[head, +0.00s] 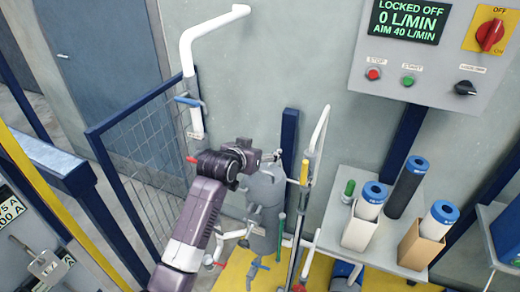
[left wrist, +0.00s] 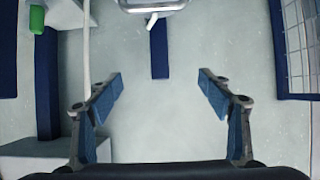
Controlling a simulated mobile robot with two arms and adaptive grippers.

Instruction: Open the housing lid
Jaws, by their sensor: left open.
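The grey cylindrical housing (head: 266,190) stands upright among pipes near the wall in the head view. Its top is largely hidden by my left gripper (head: 270,157), so I cannot tell how the lid sits. In the left wrist view, my left gripper (left wrist: 160,80) is open, with nothing between its blue-padded fingers. A pale metal rim with a small lever (left wrist: 152,18) shows at the top edge of that view, beyond the fingertips; it may be part of the housing top, but it is cut off. My right gripper is not in view.
White pipes with a blue-handled valve (head: 188,101) rise left of the housing. A mesh fence (head: 140,150) stands farther left. A shelf (head: 345,215) with blue-ended cartridges (head: 405,185) and a green bottle (head: 348,188) is on the right. A control panel (head: 430,85) hangs above.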

